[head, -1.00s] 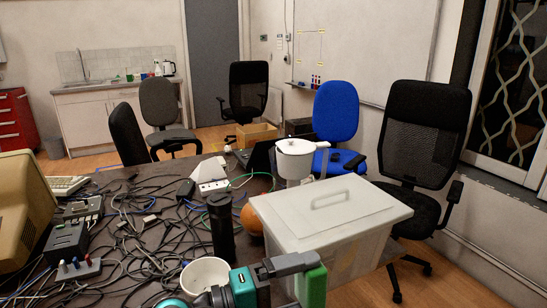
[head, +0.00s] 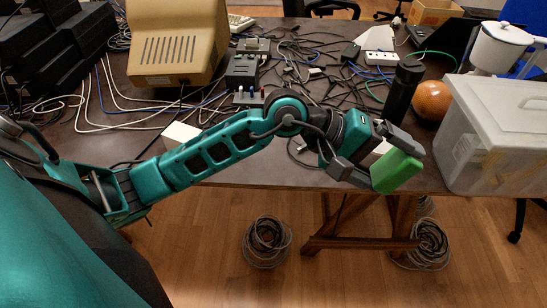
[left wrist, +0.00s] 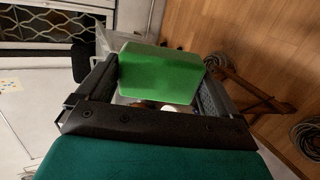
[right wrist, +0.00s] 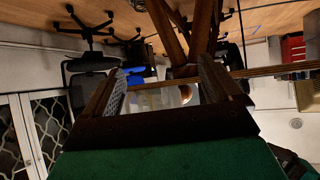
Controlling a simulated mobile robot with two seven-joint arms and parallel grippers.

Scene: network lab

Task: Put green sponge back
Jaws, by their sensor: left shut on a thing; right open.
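The green sponge (head: 397,171) is a bright green block held in my left gripper (head: 382,160), which is shut on it. In the head view it is above the table's front edge, left of the lidded plastic box and apart from it. In the left wrist view the sponge (left wrist: 160,72) fills the space between the two fingers of my left gripper (left wrist: 155,88). My right gripper (right wrist: 168,92) shows only in the right wrist view. Its fingers are wide apart with nothing held between them.
The translucent lidded box (head: 480,155) stands at the table's right. Behind the sponge are a black cylinder (head: 403,90) and an orange ball (head: 432,100). Cables clutter the table (head: 240,172). A beige monitor (head: 178,45) stands at left. Cable coils (head: 267,243) lie on the floor.

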